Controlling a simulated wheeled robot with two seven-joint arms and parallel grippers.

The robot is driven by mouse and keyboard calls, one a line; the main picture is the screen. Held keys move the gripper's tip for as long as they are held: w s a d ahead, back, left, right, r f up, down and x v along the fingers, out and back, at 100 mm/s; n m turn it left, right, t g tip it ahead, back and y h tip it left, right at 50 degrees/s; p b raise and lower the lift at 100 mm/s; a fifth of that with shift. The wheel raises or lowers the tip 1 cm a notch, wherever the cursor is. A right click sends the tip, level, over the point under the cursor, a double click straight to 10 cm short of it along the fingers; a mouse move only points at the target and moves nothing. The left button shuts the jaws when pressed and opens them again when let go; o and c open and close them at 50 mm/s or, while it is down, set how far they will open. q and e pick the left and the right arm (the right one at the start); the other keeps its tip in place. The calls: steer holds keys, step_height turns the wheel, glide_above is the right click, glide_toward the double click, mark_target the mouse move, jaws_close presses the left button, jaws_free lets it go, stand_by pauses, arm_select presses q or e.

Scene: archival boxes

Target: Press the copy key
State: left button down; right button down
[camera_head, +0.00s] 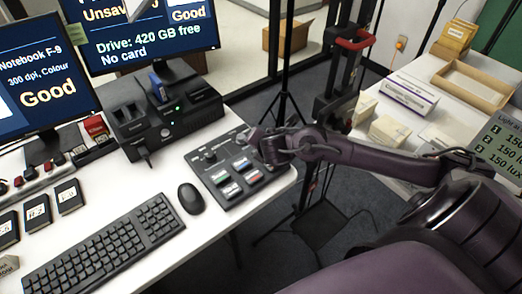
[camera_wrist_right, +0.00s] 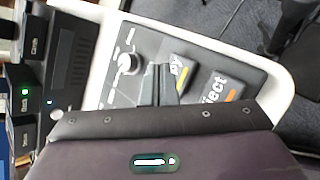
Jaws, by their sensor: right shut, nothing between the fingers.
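The control panel (camera_head: 222,188) lies on the white desk with several coloured keys and a knob. In the right wrist view a key ending in "py" with a yellow stripe (camera_wrist_right: 184,69) fits the copy key. The fingers partly hide its label. Beside it is the Eject key (camera_wrist_right: 222,88) with an orange stripe. In the head view the key labels are too small to read. My right gripper (camera_head: 257,143) is over the panel's far right part. Its closed, empty fingers show in the wrist view (camera_wrist_right: 160,72), right beside the copy key. Contact cannot be told. My left gripper is out of view.
A dark drive dock (camera_head: 166,117) with a blue card stands behind the panel. A mouse (camera_head: 191,198) and keyboard (camera_head: 104,247) lie left and front. Two monitors (camera_head: 150,35) stand behind. A side table (camera_head: 418,105) with boxes is at right.

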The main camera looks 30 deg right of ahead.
stand_by(0.5)
steer(key=shift+f+b, duration=0.4)
steer(key=shift+f, duration=0.05)
steer(key=shift+f+b, duration=0.5)
steer(key=shift+f, duration=0.05)
stand_by(0.5)
stand_by(0.3)
steer(key=shift+r+p, duration=0.9)
steer(key=shift+r, duration=0.05)
step_height(320, 180, up, 5)
steer(key=p, duration=0.5)
steer(key=shift+r, duration=0.1)
